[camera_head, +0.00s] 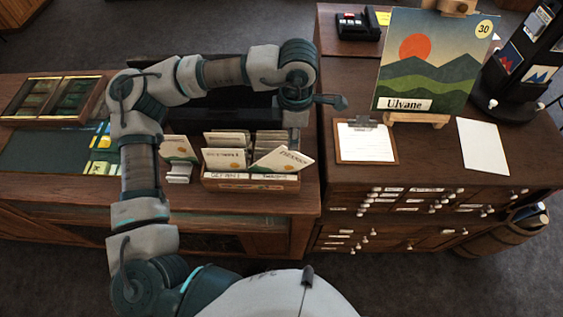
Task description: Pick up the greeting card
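Several cream cards with printed fronts stand in a wooden card box (250,184) on the left counter. One card (283,160) leans tilted at the box's front right and sticks out past its neighbours. Another card (178,148) stands in a small white holder left of the box. I cannot tell which is the greeting card. My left arm arches over the counter, and its gripper (297,118) hangs near the box's back right corner, above and behind the tilted card. Its fingers are mostly hidden by my wrist, so its opening is unclear. My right gripper is out of view.
A shallow divided tray (48,98) lies at the far left. On the right cabinet stand a landscape picture (425,62) on an easel, a clipboard (366,141), a white sheet (483,146), a card machine (357,26) and a dark display rack (515,65).

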